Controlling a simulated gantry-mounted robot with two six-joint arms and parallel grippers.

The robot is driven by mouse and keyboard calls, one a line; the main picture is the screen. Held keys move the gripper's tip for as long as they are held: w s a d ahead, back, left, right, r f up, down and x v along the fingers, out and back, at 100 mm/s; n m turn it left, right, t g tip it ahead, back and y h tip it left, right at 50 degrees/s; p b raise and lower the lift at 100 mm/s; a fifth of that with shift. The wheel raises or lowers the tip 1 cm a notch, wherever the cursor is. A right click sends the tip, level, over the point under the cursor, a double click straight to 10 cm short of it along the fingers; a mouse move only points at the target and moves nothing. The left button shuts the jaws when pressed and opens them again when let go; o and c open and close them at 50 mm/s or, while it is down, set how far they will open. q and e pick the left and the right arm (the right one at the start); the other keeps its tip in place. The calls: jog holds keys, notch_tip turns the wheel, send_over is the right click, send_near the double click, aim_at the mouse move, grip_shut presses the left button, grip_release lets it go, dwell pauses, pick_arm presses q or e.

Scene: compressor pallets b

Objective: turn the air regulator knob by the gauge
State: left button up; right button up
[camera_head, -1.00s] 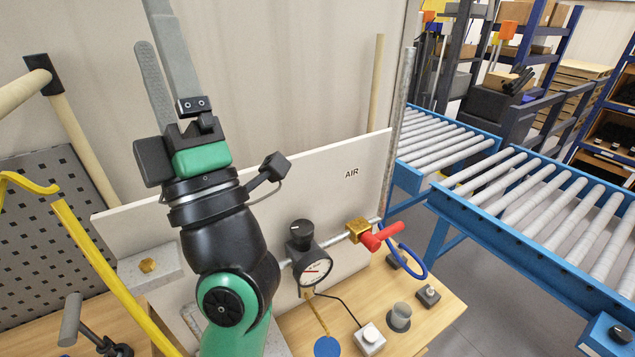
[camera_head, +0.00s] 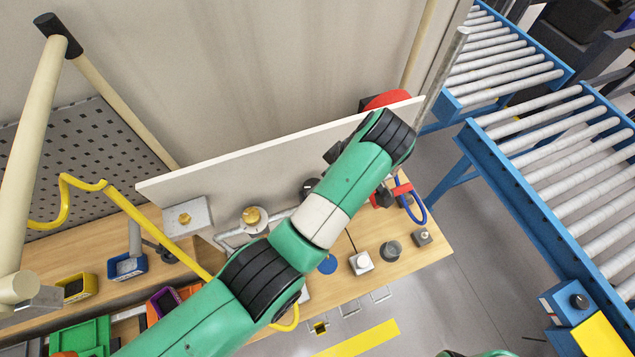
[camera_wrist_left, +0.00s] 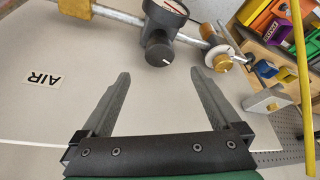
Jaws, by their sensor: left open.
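The black regulator knob (camera_wrist_left: 158,50), with a white mark on it, shows in the left wrist view just beyond my fingertips. It sits beside the round gauge (camera_wrist_left: 172,8), which is cut off by the top edge. My left gripper (camera_wrist_left: 163,85) is open and empty, its fingers apart on either side of the line to the knob and not touching it. In the head view a black round part that looks like the knob (camera_head: 309,188) shows beside my left arm, which hides the gauge. The left gripper is hidden there. My right gripper is out of view.
The pale panel (camera_head: 240,162) stands behind the pipe. A brass fitting (camera_wrist_left: 218,60) lies right of the knob in the wrist view. A red valve handle (camera_head: 402,189), a blue hose (camera_head: 416,206), a white button box (camera_head: 361,262) and a grey cup (camera_head: 390,251) are near the bench's right end.

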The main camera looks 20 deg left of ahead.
pick_arm(q)
jog(key=x, duration=0.9)
jog(key=shift+a+f, duration=0.15)
jog(key=shift+f, duration=0.1)
jog(key=c, duration=1.4)
jog(key=shift+o, duration=0.2)
jog(key=shift+r+p, duration=0.25)
jog(key=shift+p, duration=0.45)
jog(key=shift+m+p, duration=0.7)
jog(key=shift+p, duration=0.35)
jog(key=shift+m+t+p, duration=0.3)
jog(key=shift+p, duration=0.05)
jog(key=shift+f+m+t, duration=0.2)
jog(key=shift+m+t, duration=0.2)
jog(key=shift+m, duration=0.4)
jog(key=shift+s+a+m+t+h, duration=0.1)
jog(key=shift+m+t+h, duration=0.25)
jog(key=shift+m, duration=0.65)
jog(key=shift+m+t+h, duration=0.15)
jog(key=shift+m+h, duration=0.3)
jog(key=shift+m, duration=0.55)
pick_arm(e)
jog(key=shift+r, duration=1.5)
